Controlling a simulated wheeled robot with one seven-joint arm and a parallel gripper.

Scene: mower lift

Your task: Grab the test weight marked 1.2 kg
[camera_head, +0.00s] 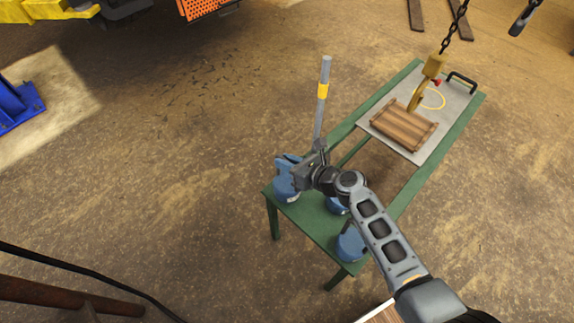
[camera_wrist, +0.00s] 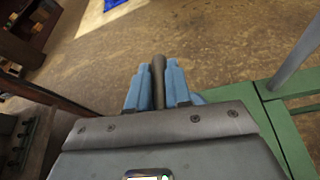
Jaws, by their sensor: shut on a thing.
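Three blue test weights are on the near end of a green frame table (camera_head: 313,217). The left weight (camera_head: 284,187) is at the table's left corner, the middle weight (camera_head: 337,206) is partly behind my arm, and the right weight (camera_head: 350,243) is near the front edge. My gripper (camera_head: 291,163) is at the left weight and shut on it. In the wrist view, my gripper (camera_wrist: 158,88) has its blue fingers on both sides of a grey-brown bar, apparently the handle. No weight marking is readable, so I cannot tell which is 1.2 kg.
The table's far end has a grey plate (camera_head: 437,130) with a wooden slatted piece (camera_head: 404,126). A hook on a chain (camera_head: 424,85) hangs above it. The floor to the left is mostly clear.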

